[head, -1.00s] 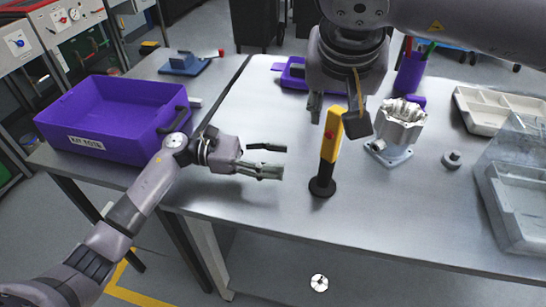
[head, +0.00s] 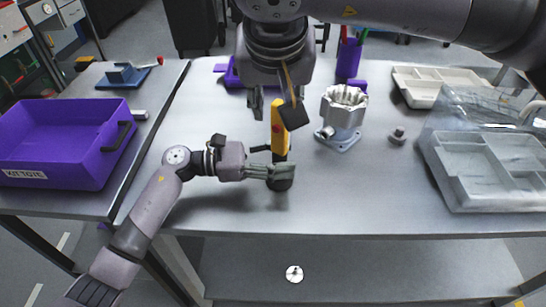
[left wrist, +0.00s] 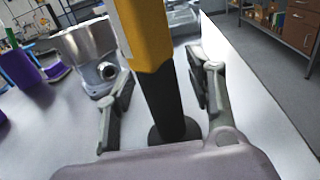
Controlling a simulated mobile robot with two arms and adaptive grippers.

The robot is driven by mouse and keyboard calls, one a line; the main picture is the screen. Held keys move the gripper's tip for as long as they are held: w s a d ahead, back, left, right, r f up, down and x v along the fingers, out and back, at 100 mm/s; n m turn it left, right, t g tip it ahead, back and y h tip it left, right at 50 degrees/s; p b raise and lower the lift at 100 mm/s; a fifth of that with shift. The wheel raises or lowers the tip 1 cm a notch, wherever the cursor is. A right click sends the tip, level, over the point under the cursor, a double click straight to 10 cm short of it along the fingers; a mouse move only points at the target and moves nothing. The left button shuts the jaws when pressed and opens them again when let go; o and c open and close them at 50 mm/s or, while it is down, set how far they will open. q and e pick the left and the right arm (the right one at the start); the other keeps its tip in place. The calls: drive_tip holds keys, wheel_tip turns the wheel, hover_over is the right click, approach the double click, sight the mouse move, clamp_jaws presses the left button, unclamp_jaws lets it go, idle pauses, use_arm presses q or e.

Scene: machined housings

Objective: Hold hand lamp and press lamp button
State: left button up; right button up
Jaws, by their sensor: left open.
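The hand lamp (head: 279,135) stands upright on the table, with a yellow body, dark lower part and round black base. A small red spot, likely its button, is on the yellow body. My left gripper (head: 279,160) is open around the lamp's lower part, one finger in front and the other partly hidden behind. In the left wrist view the lamp (left wrist: 148,35) stands between the spread fingers (left wrist: 162,75), with gaps visible at both sides. My right gripper (head: 257,104) hangs pointing down close to the lamp's top; its finger opening is unclear.
A machined housing (head: 341,108) stands right of the lamp, with a small metal part (head: 397,137) beyond it. A clear grey bin (head: 480,172) and pale divided tray (head: 420,85) are at right. A purple tote (head: 60,145) is at left. The table front is clear.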

use_arm(q)
clamp_jaws()
idle(0.6)
use_arm(e)
clamp_jaws()
idle(1.4)
